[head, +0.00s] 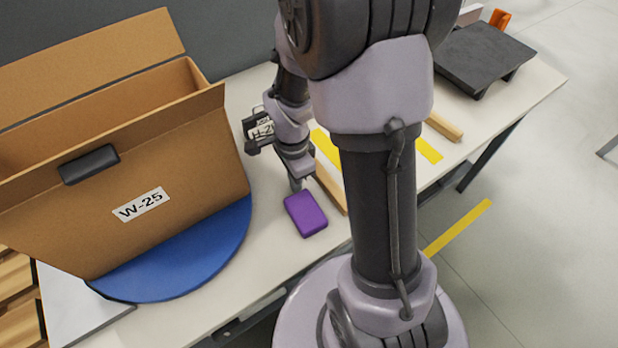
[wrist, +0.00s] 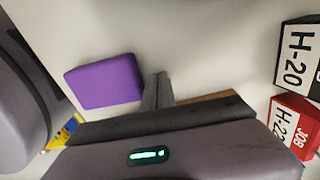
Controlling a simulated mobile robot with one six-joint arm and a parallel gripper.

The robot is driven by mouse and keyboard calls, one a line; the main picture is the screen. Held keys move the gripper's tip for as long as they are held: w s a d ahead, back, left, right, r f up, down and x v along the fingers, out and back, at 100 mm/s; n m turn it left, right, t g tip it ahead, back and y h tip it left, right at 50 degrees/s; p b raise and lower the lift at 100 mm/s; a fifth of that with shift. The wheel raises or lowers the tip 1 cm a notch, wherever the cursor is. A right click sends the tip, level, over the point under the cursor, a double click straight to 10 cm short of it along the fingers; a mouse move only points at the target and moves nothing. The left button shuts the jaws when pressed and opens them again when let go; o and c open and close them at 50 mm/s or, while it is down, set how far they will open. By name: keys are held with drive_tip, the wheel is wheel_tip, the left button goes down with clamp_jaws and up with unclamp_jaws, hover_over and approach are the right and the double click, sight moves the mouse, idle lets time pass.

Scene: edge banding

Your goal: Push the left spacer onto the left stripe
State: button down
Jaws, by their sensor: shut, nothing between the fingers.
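The left spacer, a wooden bar (head: 331,192), lies on the white table. A thin strip of wood (wrist: 212,97) shows past the gripper body in the wrist view. The left stripe, a yellow band (head: 326,146) on the table, lies beyond the bar, partly hidden by my arm. My gripper (head: 295,184) is shut and empty, pointing down just left of the bar. Its closed fingers also show in the wrist view (wrist: 158,90). I cannot tell whether they touch the bar. A second wooden bar (head: 444,127) and yellow stripe (head: 429,149) lie to the right of my arm.
A purple block (head: 306,214) lies close to my gripper, on its near side. A cardboard box (head: 190,140) marked W-25 stands on a blue disc (head: 185,277) at left. Boxes marked H-20 (wrist: 297,55) and H-22 (wrist: 291,122) stand nearby. A dark platform (head: 484,53) is at back right.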

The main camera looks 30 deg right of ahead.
sight(309, 182)
drive_tip(key=shift+d+r, duration=0.2)
drive_tip(key=shift+d, duration=1.7)
drive_tip(key=shift+s, duration=0.1)
drive_tip(key=d, duration=0.8)
drive_tip(key=shift+s, duration=0.2)
drive_tip(key=shift+a, duration=0.1)
